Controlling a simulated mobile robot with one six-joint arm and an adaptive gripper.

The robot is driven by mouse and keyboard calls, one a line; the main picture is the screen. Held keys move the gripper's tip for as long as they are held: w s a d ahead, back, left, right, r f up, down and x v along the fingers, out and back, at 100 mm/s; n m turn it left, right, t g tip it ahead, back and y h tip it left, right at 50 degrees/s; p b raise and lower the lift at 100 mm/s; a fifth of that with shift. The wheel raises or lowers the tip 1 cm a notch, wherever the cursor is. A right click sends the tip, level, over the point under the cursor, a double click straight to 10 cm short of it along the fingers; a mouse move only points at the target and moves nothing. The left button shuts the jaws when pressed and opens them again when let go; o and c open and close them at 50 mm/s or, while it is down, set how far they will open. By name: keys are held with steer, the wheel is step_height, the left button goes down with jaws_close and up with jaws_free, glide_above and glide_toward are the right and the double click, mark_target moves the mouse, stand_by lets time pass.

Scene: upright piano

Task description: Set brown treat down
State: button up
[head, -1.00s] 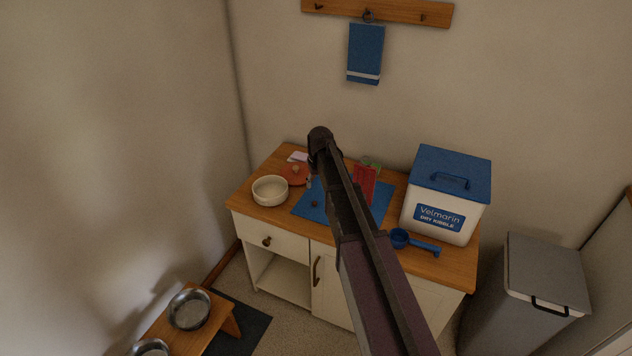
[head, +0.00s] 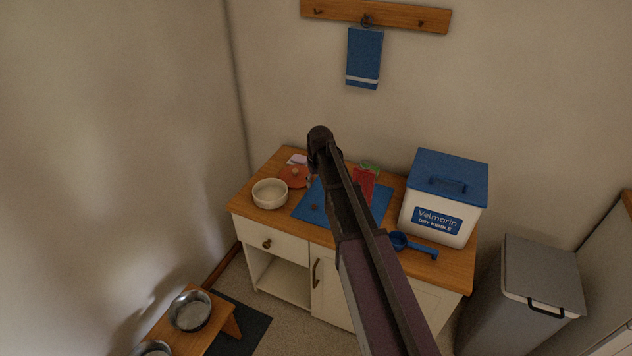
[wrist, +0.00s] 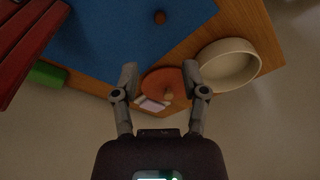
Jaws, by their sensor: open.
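The brown treat (wrist: 159,17) is a small round lump lying on the blue mat (wrist: 105,40) in the wrist view. In the head view the treat (head: 314,207) is a dark spot on the left part of the mat (head: 300,212). My gripper (wrist: 160,72) is open, with nothing between its fingers, and stands apart from the treat. In the head view my arm hides most of the gripper and part of the mat.
A cream bowl (head: 270,193) and an orange-red lid (head: 290,178) with a knob are left of the mat. A blue scoop (head: 400,241) and a kibble bin (head: 445,200) are at the right.

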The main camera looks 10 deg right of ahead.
steer(key=shift+s, duration=0.1)
steer(key=s+m+g, duration=0.1)
steer(key=s, duration=2.6)
steer(key=shift+a+m+g, duration=0.3)
steer(key=shift+m+g, duration=0.1)
